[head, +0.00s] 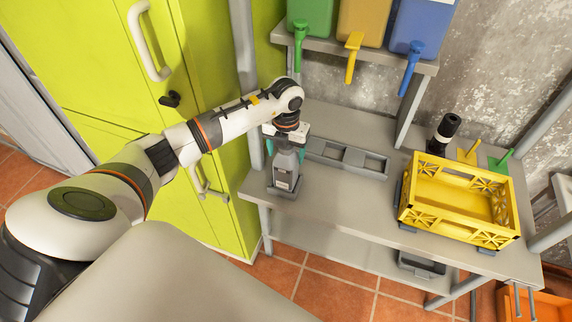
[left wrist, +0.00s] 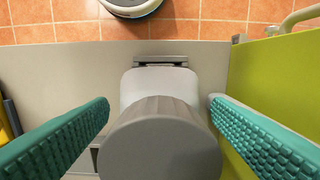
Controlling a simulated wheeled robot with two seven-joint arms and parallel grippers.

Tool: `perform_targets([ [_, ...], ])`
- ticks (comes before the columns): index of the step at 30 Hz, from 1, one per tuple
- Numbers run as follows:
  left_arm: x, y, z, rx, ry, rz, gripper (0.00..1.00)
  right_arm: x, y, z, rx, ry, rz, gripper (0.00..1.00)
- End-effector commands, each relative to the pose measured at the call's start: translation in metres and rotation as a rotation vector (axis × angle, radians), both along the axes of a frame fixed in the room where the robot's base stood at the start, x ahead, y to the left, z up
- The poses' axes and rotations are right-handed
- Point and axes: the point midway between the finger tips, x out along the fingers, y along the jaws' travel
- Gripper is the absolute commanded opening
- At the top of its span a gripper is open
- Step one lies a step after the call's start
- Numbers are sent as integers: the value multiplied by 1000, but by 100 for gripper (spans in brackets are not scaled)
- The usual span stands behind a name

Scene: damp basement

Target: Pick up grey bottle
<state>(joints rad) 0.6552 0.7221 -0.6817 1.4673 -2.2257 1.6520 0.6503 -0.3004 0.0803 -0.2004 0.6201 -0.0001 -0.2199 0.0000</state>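The grey bottle (head: 285,167) stands upright near the left end of the grey table, with a label on its front. My left gripper (head: 286,146) is above it, pointing down, with its fingers around the bottle's top. In the left wrist view the bottle's round grey cap (left wrist: 161,142) is between the two green fingers of my left gripper (left wrist: 160,125). The fingers are spread wide, with gaps on both sides of the cap. The lower part of the bottle is partly hidden by the cap in that view. My right gripper is not in view.
A grey rack (head: 345,157) lies right of the bottle. A yellow crate (head: 455,205) and a black bottle (head: 443,133) are further right. Green cabinets (head: 100,60) stand close on the left. Coloured dispensers (head: 363,20) sit on a shelf above the table (head: 340,205).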

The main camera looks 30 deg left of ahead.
Motion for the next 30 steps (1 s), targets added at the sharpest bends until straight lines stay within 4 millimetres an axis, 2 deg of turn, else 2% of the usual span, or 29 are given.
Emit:
perform_targets([
  [1,0,0,0,0,0,0,64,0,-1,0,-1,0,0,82],
  [9,0,0,1,0,0,0,20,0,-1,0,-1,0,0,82],
  [12,1,0,1,-1,-1,0,7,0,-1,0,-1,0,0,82],
  [18,1,0,2,-1,-2,1,7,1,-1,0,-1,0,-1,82],
  [22,2,0,11,-1,-5,1,7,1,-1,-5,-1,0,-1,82],
  [30,2,0,63,0,-7,0,7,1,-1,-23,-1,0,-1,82],
])
